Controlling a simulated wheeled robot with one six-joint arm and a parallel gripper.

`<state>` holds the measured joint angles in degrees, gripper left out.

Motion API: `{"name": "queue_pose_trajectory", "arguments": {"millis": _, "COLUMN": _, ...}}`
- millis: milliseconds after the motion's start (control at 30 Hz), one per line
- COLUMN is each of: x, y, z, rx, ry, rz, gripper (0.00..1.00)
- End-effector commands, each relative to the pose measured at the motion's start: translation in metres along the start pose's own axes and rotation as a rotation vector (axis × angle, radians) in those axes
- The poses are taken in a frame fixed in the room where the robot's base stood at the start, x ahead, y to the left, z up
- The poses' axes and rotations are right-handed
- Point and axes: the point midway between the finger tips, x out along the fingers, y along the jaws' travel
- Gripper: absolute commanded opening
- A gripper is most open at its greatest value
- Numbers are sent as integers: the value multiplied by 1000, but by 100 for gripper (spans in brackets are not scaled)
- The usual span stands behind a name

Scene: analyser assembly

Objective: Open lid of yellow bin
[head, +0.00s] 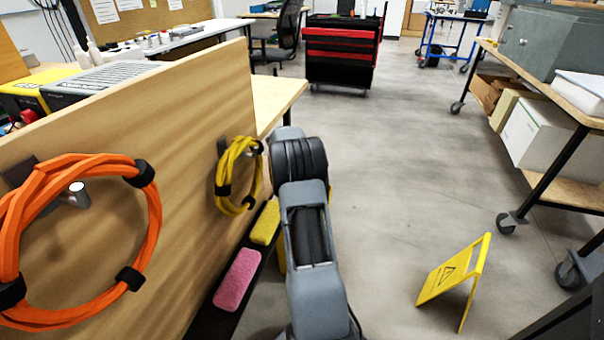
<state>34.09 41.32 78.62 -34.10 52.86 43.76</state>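No yellow bin with a lid can be made out for sure in the head view. A narrow yellow patch (282,258) shows just left of my arm, mostly hidden behind it; I cannot tell what it belongs to. My arm rises through the middle of the picture beside the wooden panel. My gripper is not in view.
A wooden panel (120,170) at left carries an orange cable coil (152,215) and a yellow coil (222,190). Pink (238,280) and yellow (265,222) blocks lie on a dark ledge. A yellow floor sign (452,278) stands right. Shelving (560,185) lines the right; middle floor is clear.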

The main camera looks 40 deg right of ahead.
Motion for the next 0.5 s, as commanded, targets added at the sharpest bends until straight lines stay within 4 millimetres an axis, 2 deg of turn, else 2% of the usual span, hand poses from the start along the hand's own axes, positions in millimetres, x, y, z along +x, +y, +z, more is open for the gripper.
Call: {"name": "queue_pose_trajectory", "arguments": {"millis": 500, "x": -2, "y": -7, "z": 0, "rx": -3, "ry": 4, "rz": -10, "gripper": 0}}
